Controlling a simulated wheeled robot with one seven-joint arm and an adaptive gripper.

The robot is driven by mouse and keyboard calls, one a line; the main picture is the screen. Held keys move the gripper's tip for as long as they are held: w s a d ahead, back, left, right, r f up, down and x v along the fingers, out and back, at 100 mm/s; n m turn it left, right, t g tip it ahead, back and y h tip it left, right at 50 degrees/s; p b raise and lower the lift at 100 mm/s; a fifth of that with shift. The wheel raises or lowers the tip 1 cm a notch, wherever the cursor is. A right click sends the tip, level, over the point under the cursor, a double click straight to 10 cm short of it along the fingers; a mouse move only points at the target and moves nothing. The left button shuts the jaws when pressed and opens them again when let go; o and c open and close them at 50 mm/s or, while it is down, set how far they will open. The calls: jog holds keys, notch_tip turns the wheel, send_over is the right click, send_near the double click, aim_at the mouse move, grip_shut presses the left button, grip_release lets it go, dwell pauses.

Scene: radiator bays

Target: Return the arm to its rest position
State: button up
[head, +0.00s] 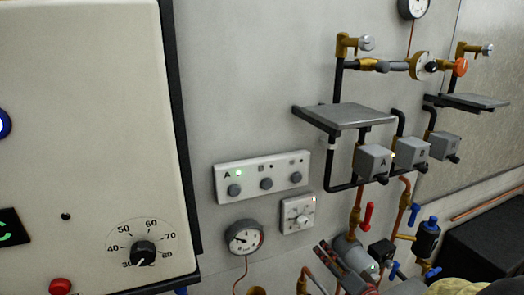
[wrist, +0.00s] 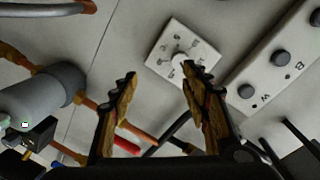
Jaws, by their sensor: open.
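My gripper (wrist: 160,74) shows in the wrist view with its two fingers spread apart. Nothing is between the fingers, and they hold nothing. Beyond the fingertips, towards the top of the wrist view, is a small white dial panel (wrist: 166,63) on the wall. The same dial panel (head: 298,222) shows in the head view below a white panel with three round buttons (head: 262,175).
A large cream cabinet (head: 80,110) with a temperature knob (head: 143,254) fills the left. A grey shelf (head: 345,115), valve boxes (head: 373,162) and copper pipes stick out on the right. A grey cylinder (wrist: 35,102) and pipes lie left of my fingers. A gauge (head: 244,238) hangs low.

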jog(key=s+d+f+n+g+h, duration=0.1)
jog(key=s+d+f+g+h, duration=0.25)
jog(key=d+f, duration=0.5)
jog(key=s+d+f+n+g+h, duration=0.2)
jog(key=s+f+g+h, duration=0.1)
jog(key=s+g, duration=0.3)
jog(key=s+a+r+n+y+b, duration=0.1)
jog(key=s+a+r+b, duration=0.3)
jog(key=s, duration=0.6)
jog(key=s+a+r+n+y+b, duration=0.1)
jog(key=s+a+r+n+b, duration=0.2)
jog(key=s+a+r, duration=0.5)
jog(key=s+a+g+b, duration=0.1)
jog(key=a, duration=0.2)
jog(key=shift+s+a+n, duration=0.15)
jog(key=shift+s+n, duration=0.15)
jog(key=shift+s, duration=0.1)
jog(key=shift+w+r, duration=0.1)
jog(key=shift+r, duration=0.05)
jog(key=shift+c, duration=0.5)
